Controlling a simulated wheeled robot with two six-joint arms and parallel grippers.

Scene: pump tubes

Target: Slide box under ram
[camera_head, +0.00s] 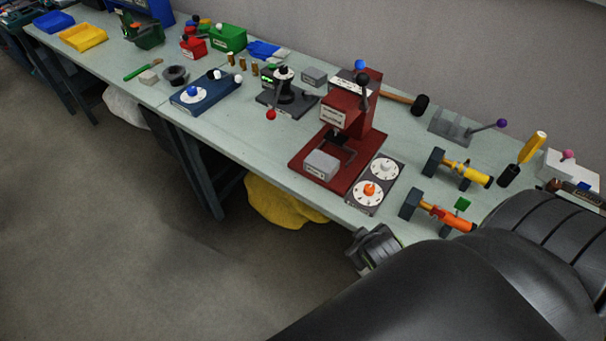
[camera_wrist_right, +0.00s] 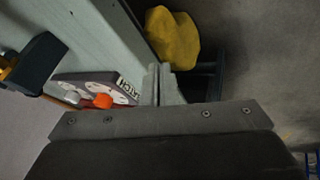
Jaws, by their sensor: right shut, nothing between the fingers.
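A small grey box (camera_head: 321,165) with a white label sits on the front part of the red press base. The dark red press (camera_head: 352,107) stands behind it, and its ram (camera_head: 339,139) hangs above the base just behind the box. My right gripper (camera_head: 372,248) is off the table's front edge, to the right of and nearer than the box, apart from it. Its fingers (camera_wrist_right: 158,84) are together and empty in the right wrist view. The box does not show in that view. My left gripper is out of view.
A dial panel (camera_head: 375,183) lies right of the press; its orange knob (camera_wrist_right: 102,101) shows in the wrist view. A black stand (camera_head: 284,92) is left. A yellow cloth (camera_head: 277,204) lies below the table.

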